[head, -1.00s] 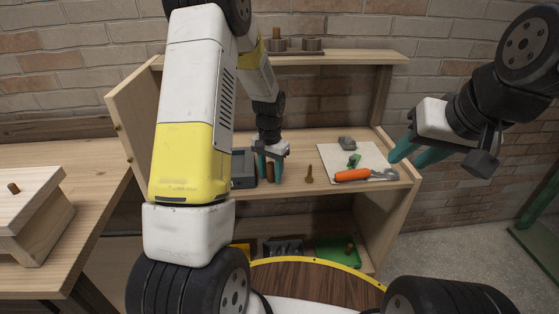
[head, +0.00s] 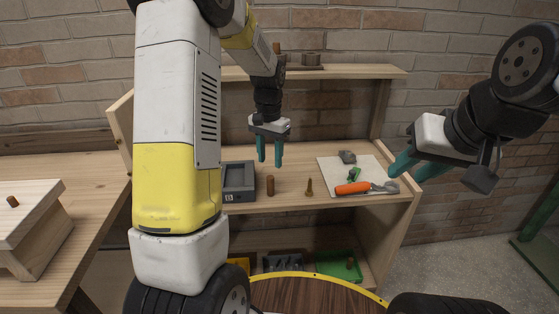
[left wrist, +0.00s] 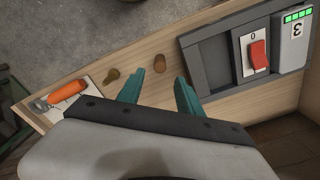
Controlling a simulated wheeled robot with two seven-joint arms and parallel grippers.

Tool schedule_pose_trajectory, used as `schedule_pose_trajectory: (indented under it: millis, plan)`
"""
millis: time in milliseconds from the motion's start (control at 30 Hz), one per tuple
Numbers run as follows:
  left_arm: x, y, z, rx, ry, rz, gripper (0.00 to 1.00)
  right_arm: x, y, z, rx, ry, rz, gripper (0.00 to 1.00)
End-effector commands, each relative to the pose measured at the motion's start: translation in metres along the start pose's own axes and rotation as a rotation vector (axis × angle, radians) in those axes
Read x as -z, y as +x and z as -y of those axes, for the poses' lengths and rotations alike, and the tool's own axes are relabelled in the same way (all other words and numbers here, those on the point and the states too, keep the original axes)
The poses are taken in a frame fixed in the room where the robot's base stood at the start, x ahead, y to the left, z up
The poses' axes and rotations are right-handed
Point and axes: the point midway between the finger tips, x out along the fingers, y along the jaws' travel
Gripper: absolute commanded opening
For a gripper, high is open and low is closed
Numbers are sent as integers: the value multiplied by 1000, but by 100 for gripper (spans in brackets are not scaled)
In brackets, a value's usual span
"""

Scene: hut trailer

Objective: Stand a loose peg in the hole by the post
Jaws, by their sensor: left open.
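A brown cylindrical peg (head: 270,186) stands upright near the front edge of the shelf unit's worktop. A thinner peg with a wider base (head: 309,188) stands to its right. My left gripper (head: 270,165) is open and empty above and behind the brown peg, apart from it. In the left wrist view the brown peg (left wrist: 160,63) appears between the open fingertips, with the thinner peg (left wrist: 110,76) to the left. A wooden block (head: 35,205) on the left bench has a short post (head: 13,201) standing in its top. No hole shows. My right gripper (head: 406,176) is open and empty.
A grey switch box (head: 239,180) stands left of the brown peg; its red switch (left wrist: 258,55) shows in the left wrist view. A white sheet (head: 335,170) with an orange-handled tool (head: 353,188) lies right. An upper shelf (head: 340,72) spans the back.

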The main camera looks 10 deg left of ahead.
Motion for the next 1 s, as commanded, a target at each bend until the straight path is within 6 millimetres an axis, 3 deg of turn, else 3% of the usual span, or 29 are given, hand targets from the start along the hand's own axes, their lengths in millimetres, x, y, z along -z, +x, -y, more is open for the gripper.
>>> schedule_pose_trajectory:
  millis: [167, 267, 400, 600, 800, 1000]
  plan:
    - [-6, -22, -3, -1, -11, -23, 43, 0, 0, 0, 0, 0, 0, 36]
    - [-23, -50, -10, -4, -36, -75, 43, 0, 0, 0, 0, 0, 0, 36]
    - [-62, -98, -27, -15, -92, -183, 43, 0, 0, 0, 0, 0, 0, 36]
    - [-128, -145, -57, -39, -173, -342, 43, 0, 0, 0, 0, 0, 0, 36]
    - [-187, -163, -86, -65, -239, -483, 43, 0, 0, 0, 0, 0, 0, 36]
    - [-217, -163, -101, -82, -276, -559, 43, 0, 0, 0, 0, 0, 0, 36]
